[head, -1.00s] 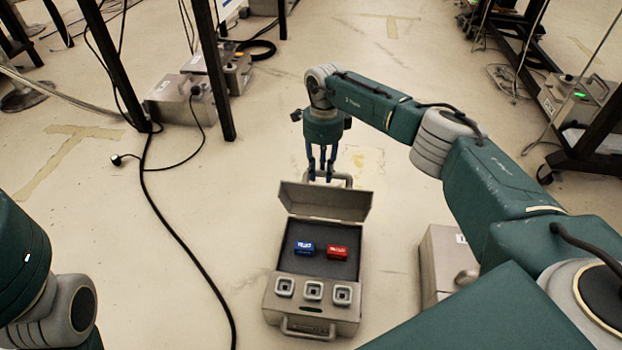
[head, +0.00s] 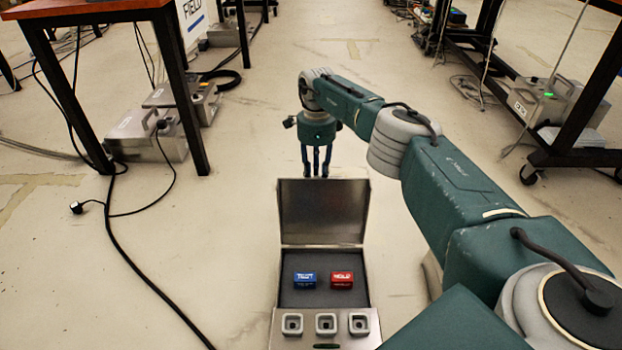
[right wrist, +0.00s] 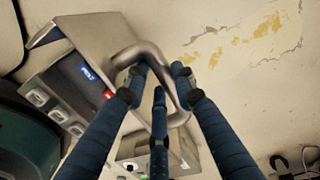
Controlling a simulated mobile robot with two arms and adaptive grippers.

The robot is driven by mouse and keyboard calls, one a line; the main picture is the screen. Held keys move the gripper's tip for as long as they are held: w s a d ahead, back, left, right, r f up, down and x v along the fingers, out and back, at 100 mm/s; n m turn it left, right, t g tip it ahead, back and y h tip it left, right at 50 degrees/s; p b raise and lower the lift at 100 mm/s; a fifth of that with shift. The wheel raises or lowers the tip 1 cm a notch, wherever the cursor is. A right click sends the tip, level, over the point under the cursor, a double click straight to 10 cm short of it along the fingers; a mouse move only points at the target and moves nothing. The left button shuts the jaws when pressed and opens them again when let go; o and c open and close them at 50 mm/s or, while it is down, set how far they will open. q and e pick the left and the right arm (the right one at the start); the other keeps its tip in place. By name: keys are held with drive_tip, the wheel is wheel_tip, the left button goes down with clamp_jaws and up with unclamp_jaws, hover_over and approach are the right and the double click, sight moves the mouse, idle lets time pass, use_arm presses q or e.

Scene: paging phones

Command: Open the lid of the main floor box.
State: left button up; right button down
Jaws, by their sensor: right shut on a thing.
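The main floor box (head: 284,331) is a grey metal case on the floor in the lower middle of the head view. Its lid (head: 323,210) stands raised, close to upright. A blue block (head: 305,280) and a red block (head: 342,280) lie on the dark foam inside. My right gripper (head: 316,173) is behind the lid's top edge. In the right wrist view its fingers (right wrist: 156,88) are shut around the lid's bent metal handle (right wrist: 124,58). The handle is hidden behind the lid in the head view. My left gripper is not in view.
Three square sockets line the box's front panel, one being the middle socket (head: 326,324). A black cable (head: 140,266) runs along the floor at left. Other metal cases (head: 150,142) stand by a table leg. A dark rack (head: 575,150) is at right. The floor around the box is mostly clear.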

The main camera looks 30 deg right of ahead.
drive_tip(key=shift+w+d, duration=0.15)
drive_tip(key=shift+w, duration=0.05)
drive_tip(key=c, duration=1.4)
unclamp_jaws()
drive_tip(key=shift+f, duration=0.1)
wheel_tip(320, 180, up, 12)
drive_tip(key=shift+w+d, duration=0.15)
drive_tip(key=shift+w, duration=0.15)
drive_tip(key=shift+s, duration=0.1)
